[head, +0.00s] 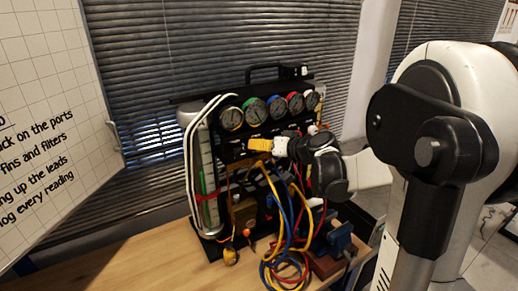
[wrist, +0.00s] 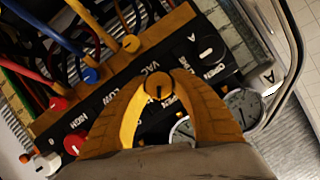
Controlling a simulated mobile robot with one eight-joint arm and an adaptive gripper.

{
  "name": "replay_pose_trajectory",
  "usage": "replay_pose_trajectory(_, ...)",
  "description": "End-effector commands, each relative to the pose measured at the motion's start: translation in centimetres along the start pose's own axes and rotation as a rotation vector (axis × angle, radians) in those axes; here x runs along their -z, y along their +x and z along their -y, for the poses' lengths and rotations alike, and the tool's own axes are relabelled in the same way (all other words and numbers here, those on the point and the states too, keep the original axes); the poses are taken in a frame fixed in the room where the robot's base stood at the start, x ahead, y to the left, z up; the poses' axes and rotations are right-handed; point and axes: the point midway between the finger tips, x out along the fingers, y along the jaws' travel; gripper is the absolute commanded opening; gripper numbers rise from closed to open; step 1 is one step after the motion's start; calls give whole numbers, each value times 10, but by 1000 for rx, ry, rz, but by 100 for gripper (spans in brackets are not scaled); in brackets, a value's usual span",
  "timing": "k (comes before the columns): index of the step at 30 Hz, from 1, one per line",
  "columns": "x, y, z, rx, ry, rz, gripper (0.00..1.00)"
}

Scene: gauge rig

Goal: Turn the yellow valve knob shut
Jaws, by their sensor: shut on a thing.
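The yellow valve knob (wrist: 158,90) sits on the black panel in the wrist view, with a dark pointer slot on its face. My gripper (wrist: 164,79) has its two orange-yellow fingers closed around it from both sides. In the head view my gripper (head: 261,145) reaches the rig's front from the right, just below the gauges. The knob itself is hidden there by the fingers. An OPEN label shows just below the knob in the wrist view, partly covered by the fingers.
A black knob (wrist: 208,47) sits beside my right finger. Blue (wrist: 91,75) and red (wrist: 58,103) hose ports line the panel's other side. Gauges (head: 255,111) run along the rig's top. Coloured hoses (head: 284,235) hang in front, over the wooden table (head: 140,264).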

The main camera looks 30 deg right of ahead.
Motion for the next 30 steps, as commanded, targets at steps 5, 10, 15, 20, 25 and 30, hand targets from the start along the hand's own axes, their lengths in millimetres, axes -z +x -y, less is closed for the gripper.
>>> replay_pose_trajectory(5, -2, 0, -2, 62, 154, -2, 0)
replay_pose_trajectory(10, -2, 1, -3, 125, 303, -1, 0)
replay_pose_trajectory(15, -3, 1, -3, 187, 452, 0, 0)
replay_pose_trajectory(20, -3, 1, -3, 243, 587, 0, 0)
replay_pose_trajectory(25, -3, 1, -3, 295, 712, 0, 0)
replay_pose_trajectory(30, -2, 1, -2, 335, 809, 0, 0)
